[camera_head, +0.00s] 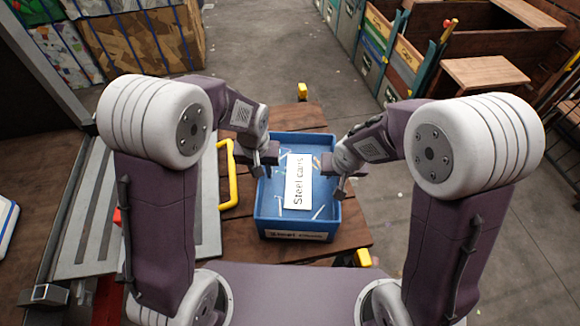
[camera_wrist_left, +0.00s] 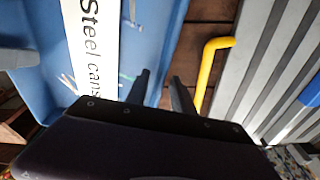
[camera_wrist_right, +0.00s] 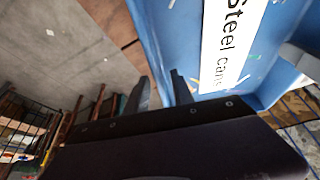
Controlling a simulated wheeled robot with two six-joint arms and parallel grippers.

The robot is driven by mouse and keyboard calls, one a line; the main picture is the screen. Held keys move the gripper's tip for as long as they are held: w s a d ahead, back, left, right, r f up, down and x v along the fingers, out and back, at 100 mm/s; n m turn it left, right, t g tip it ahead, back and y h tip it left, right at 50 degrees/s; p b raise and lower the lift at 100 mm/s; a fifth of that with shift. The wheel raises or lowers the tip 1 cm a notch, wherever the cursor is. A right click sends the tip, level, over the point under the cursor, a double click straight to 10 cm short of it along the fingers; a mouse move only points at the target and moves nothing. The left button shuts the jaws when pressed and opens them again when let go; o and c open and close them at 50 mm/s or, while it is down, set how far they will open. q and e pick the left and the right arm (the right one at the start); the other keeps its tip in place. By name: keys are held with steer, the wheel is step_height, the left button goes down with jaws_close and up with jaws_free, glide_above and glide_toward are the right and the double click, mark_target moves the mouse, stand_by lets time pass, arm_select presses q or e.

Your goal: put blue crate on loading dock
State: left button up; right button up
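The blue crate (camera_head: 270,222) sits upright on a wooden plank surface (camera_head: 230,237) in front of me, with a white "Steel cans" label and small scraps inside. It also shows in the left wrist view (camera_wrist_left: 158,30) and the right wrist view (camera_wrist_right: 180,40). My left gripper (camera_wrist_left: 160,88) is open at the crate's left wall, one finger inside and one outside. My right gripper (camera_wrist_right: 162,88) is open astride the right wall in the same way. The crate rests on the planks. I cannot tell which surface is the loading dock.
A yellow bent handle (camera_head: 233,175) stands left of the crate beside a grey slatted panel (camera_head: 90,215). Yellow corner pieces (camera_head: 303,91) mark the plank surface. Wooden bins and a small wooden table (camera_head: 485,72) stand at the back right. The floor (camera_head: 270,50) behind is clear.

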arm_select(q)
step_height(320, 180, up, 12)
steer(key=s, duration=0.1)
steer(key=shift+s, duration=0.4)
arm_select(e)
steer(key=v, duration=1.2)
arm_select(q)
steer(key=shift+f, duration=0.1)
